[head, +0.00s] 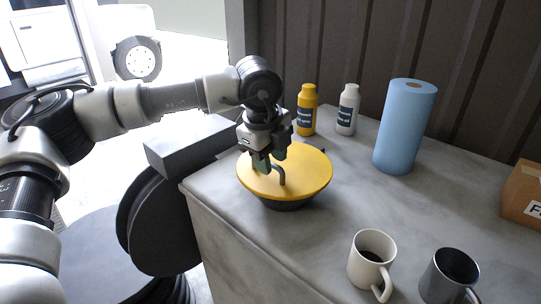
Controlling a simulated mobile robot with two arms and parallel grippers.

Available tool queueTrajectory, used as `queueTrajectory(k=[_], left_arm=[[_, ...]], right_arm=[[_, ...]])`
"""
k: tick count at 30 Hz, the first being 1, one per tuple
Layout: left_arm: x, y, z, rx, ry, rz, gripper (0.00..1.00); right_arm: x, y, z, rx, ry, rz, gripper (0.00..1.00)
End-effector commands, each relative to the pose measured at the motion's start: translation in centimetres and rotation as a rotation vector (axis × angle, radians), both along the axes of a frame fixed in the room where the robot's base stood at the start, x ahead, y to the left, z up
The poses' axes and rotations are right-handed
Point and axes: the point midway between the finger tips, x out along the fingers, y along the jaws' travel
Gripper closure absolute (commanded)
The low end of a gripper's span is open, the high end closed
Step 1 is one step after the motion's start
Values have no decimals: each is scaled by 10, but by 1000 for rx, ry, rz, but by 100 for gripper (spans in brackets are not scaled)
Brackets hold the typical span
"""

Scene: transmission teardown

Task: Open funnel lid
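The funnel's round yellow lid (310,172) lies flat over the dark funnel body (288,204) on the left part of the counter. A small dark bent handle (279,173) stands up from the lid. My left gripper (265,162) points down over the lid, with its fingertips right at the handle. It hides part of the lid and handle. I cannot tell whether its fingers are closed on the handle or just beside it. My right gripper is not in view.
A yellow bottle (306,110) and a white bottle (348,110) stand behind the lid. A blue paper roll (404,128) stands to the right. A white mug (371,262) and a grey mug (448,277) stand in front. A cardboard box (523,193) is at the right edge. The counter's middle (440,200) is clear.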

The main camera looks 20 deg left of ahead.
Motion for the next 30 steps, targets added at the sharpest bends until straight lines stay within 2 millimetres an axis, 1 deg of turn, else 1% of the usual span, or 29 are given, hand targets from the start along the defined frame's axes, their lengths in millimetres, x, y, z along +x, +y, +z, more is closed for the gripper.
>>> queueTrajectory(k=[1, 3, 5, 6, 7, 16, 20, 26, 30], left_arm=[[0, 0, 0, 0, 0, 0, 71], [0, 0, 0, 0, 0, 0, 82], [0, 0, 0, 0, 0, 0, 91], [0, 0, 0, 0, 0, 0, 97], [0, 0, 0, 0, 0, 0, 100], [0, 0, 1, -1, 0, 0, 100], [2, -1, 5, -2, -1, 1, 100], [8, -4, 21, -3, -2, 0, 100], [17, -8, 38, -5, -4, 0, 100]], right_arm=[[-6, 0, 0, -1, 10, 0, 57], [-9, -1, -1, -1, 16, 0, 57], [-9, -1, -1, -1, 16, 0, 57], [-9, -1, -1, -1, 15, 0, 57], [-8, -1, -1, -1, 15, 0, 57], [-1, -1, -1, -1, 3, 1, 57], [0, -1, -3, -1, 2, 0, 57], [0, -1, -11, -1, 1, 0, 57], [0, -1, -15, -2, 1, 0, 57]])
